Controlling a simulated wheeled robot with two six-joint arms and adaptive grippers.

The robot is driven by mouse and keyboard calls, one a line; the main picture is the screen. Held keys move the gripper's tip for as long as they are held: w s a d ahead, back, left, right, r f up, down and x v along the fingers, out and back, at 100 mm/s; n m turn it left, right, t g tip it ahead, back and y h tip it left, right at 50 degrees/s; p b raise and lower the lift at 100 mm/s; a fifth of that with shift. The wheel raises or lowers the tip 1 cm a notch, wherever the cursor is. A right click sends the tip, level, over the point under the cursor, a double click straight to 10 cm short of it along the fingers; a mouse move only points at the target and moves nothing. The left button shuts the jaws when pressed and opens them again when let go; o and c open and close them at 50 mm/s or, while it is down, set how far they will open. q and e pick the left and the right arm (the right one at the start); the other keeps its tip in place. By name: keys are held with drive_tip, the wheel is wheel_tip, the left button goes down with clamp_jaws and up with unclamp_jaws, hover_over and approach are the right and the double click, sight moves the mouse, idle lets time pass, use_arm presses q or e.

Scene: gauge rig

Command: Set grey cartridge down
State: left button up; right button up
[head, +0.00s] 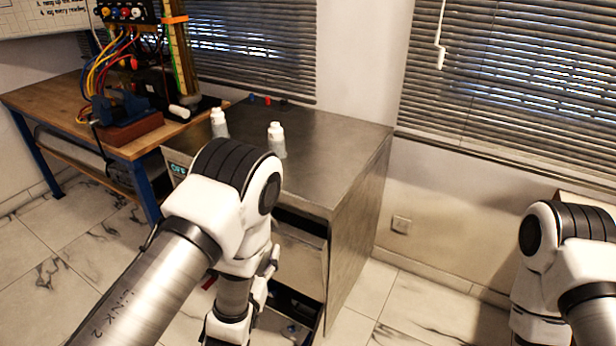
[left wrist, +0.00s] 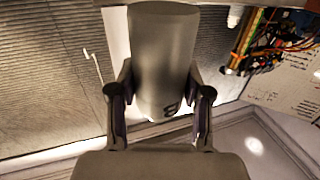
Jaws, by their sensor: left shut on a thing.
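The grey cartridge (left wrist: 163,55) is a smooth cylinder with a dark letter on its side. In the left wrist view it stands between the two fingers of my left gripper (left wrist: 160,97), which is shut on it. In the head view my left arm reaches down in front of the metal cabinet (head: 335,140), and I cannot make out the cartridge or the fingertips there. My right arm is at the right edge, and its gripper is out of view.
Two white-capped bottles (head: 219,123) (head: 277,140) stand on the cabinet top. An open drawer (head: 297,305) shows low in the cabinet, partly behind my left arm. A wooden bench (head: 50,100) with a cabled rig is at the left. The cabinet top's right part is clear.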

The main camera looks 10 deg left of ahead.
use_arm(q)
drive_tip(key=s+d+r+m+g+h, duration=0.45)
drive_tip(key=s+d+m+h, duration=0.35)
drive_tip(key=d+h, duration=0.45)
use_arm(e)
drive_tip(key=shift+w, duration=0.1)
drive_tip(key=o, duration=0.5)
drive_tip(key=shift+o, duration=1.4)
drive_tip(key=w+a+n+t+y, duration=0.2)
drive_tip(key=w+a+n+y, duration=0.1)
drive_tip(key=w+a, duration=0.2)
drive_tip(key=shift+w+r+t, duration=0.3)
drive_tip(key=shift+r, duration=0.1)
drive_tip(key=w+a+r+n+t+y, duration=0.2)
drive_tip(key=w+a+r+n+y, duration=0.4)
drive_tip(key=r, duration=0.5)
drive_tip(key=w+a+r+n+t+y, duration=0.1)
drive_tip(key=w+a+r+n+y, duration=0.2)
drive_tip(key=w+a+r+n, duration=0.5)
use_arm(q)
drive_tip(key=w+d+f+m+g+h, duration=0.3)
drive_tip(key=w+d+f+m+g, duration=0.1)
drive_tip(key=d+g, duration=0.1)
drive_tip(key=shift+f+m, duration=0.3)
use_arm(e)
drive_tip(key=w+a+f+m, duration=0.2)
drive_tip(key=w+a, duration=0.3)
drive_tip(key=a, duration=0.3)
drive_tip(key=shift+a+m, duration=0.35)
drive_tip(key=shift+m, duration=0.45)
